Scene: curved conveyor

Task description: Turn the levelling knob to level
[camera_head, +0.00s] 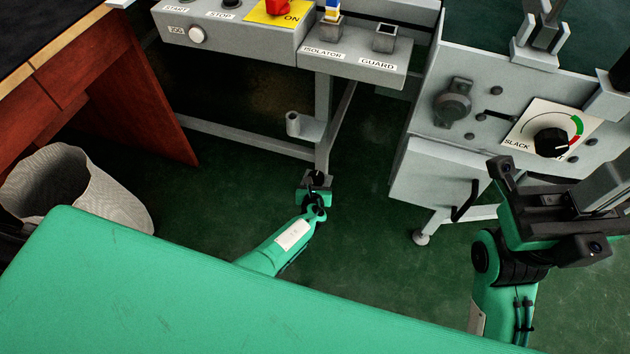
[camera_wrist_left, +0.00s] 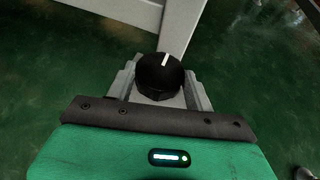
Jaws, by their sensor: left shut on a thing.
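The levelling knob shows in the left wrist view (camera_wrist_left: 160,77) as a round black knob with a white pointer line. The line points almost straight up, leaning slightly right. My left gripper (camera_wrist_left: 160,92) has its grey fingers on either side of the knob and is shut on it. In the head view my left gripper (camera_head: 317,181) is low at the foot of the grey post, and there the knob is too small and covered to make out. My right gripper (camera_head: 600,190) is at the right, below the slack dial, and its fingertips are not clear.
A grey control box (camera_head: 245,38) with buttons stands above the post (camera_head: 324,135). A conveyor side panel (camera_head: 425,110) with a slack dial (camera_head: 552,142) is at the right. A wastebasket (camera_head: 85,190) stands at the left by a wooden desk (camera_head: 120,90). Green floor is clear around the post.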

